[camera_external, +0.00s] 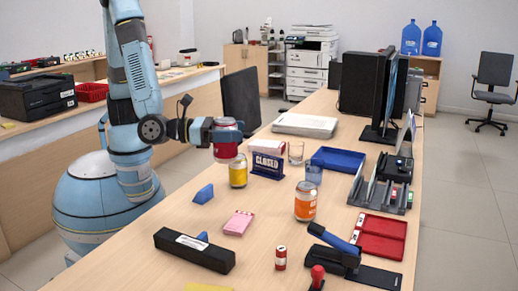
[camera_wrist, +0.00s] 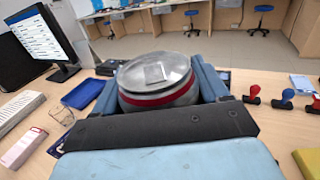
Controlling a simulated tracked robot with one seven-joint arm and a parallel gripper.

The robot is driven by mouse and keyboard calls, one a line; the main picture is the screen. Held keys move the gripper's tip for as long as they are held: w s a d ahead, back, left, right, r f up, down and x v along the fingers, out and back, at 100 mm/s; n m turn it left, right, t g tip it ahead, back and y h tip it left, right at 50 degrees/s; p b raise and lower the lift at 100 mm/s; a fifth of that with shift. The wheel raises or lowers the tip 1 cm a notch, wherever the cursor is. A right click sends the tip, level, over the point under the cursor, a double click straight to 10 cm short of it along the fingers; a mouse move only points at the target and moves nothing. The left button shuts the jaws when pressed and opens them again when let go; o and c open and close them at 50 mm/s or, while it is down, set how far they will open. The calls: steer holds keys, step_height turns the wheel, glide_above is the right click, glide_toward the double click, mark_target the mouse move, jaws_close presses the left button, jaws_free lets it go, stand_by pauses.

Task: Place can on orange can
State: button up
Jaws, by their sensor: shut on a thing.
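My gripper (camera_external: 226,133) is shut on a red can (camera_external: 226,150) and holds it upright above the counter near its left edge. In the wrist view the can's silver lid and red band (camera_wrist: 158,105) show between my blue fingers. The orange can (camera_external: 305,201) stands upright on the counter, to the right of and nearer the camera than the held can, apart from it. I cannot make out the orange can in the wrist view; my gripper and the held can block much of the middle. A yellow can (camera_external: 238,173) stands just below the held can in the picture.
A closed sign (camera_external: 267,163), two glasses (camera_external: 296,152) and a blue tray (camera_external: 338,159) stand behind the orange can. A file rack (camera_external: 378,190) and red tray (camera_external: 380,236) are to its right.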

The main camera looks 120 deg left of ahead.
steer(key=w+a+r+n+g+y, duration=0.1)
steer(key=w+a+r+y, duration=0.15)
steer(key=a, duration=0.45)
steer(key=w+a+r+n+g+y, duration=0.1)
steer(key=w+a, duration=0.2)
steer(key=a, duration=0.4)
steer(key=shift+w+d+f, duration=0.2)
steer(key=shift+w+f, duration=3)
steer(key=shift+w, duration=0.15)
steer(key=shift+w+d+f, duration=0.15)
steer(key=shift+w+f, duration=3)
steer(key=shift+w, duration=0.2)
steer(key=o, duration=1.3)
steer(key=shift+f, duration=0.1)
steer(key=shift+o, duration=0.2)
